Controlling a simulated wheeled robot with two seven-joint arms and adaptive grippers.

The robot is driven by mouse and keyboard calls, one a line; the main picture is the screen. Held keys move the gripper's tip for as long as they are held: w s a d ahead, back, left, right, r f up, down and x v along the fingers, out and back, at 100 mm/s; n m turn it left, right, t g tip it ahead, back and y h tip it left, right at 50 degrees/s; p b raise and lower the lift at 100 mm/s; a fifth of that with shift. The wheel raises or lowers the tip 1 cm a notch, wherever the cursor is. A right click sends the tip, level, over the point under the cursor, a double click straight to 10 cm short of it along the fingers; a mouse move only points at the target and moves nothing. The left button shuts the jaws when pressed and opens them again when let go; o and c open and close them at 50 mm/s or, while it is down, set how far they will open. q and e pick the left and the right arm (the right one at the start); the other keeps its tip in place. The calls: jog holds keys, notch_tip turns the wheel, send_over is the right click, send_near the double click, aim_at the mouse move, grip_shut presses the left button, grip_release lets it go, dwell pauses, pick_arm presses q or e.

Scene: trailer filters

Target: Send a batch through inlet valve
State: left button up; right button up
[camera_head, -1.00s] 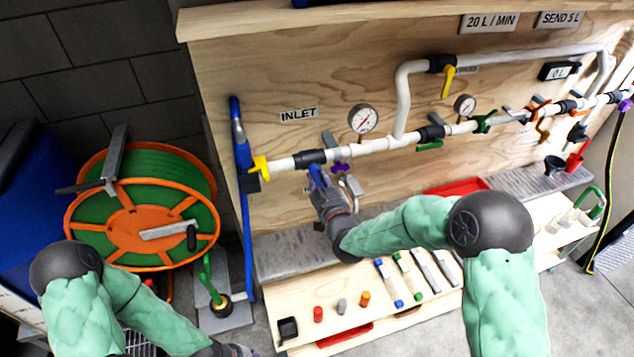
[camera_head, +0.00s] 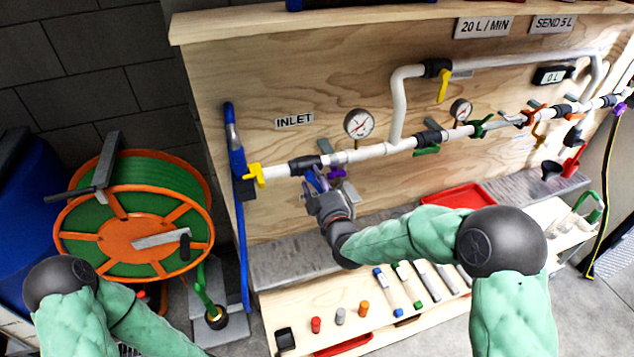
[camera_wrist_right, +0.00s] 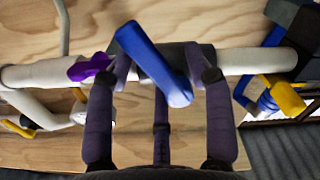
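The white pipe (camera_head: 370,153) runs along the wooden panel. Under the INLET sign (camera_head: 294,121) it carries a black valve body (camera_head: 304,163). In the right wrist view, a blue lever (camera_wrist_right: 155,62) slants across this body. My right gripper (camera_head: 318,180) is at the valve, just below the pipe. In the right wrist view, my right gripper (camera_wrist_right: 160,75) has its purple fingers spread, with the blue lever between them. The lever's lower end is close to the right-hand finger; contact is unclear. My left gripper is outside the head view. The meter (camera_head: 552,75) reads 0 L; a sign (camera_head: 553,24) says SEND 5 L.
A yellow handle (camera_head: 254,174) is left of the valve, and a purple handle (camera_head: 337,172) is right of it. Two gauges stand above the pipe. A hose reel (camera_head: 135,230) is at left. The lower shelf (camera_head: 330,305) holds several small parts. A red tray (camera_head: 460,196) lies behind.

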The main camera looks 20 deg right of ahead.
jog(key=shift+s, duration=0.1)
jog(key=s, duration=1.1)
jog(key=shift+s+d, duration=0.2)
jog(key=shift+s, duration=0.2)
jog(key=shift+f, duration=0.1)
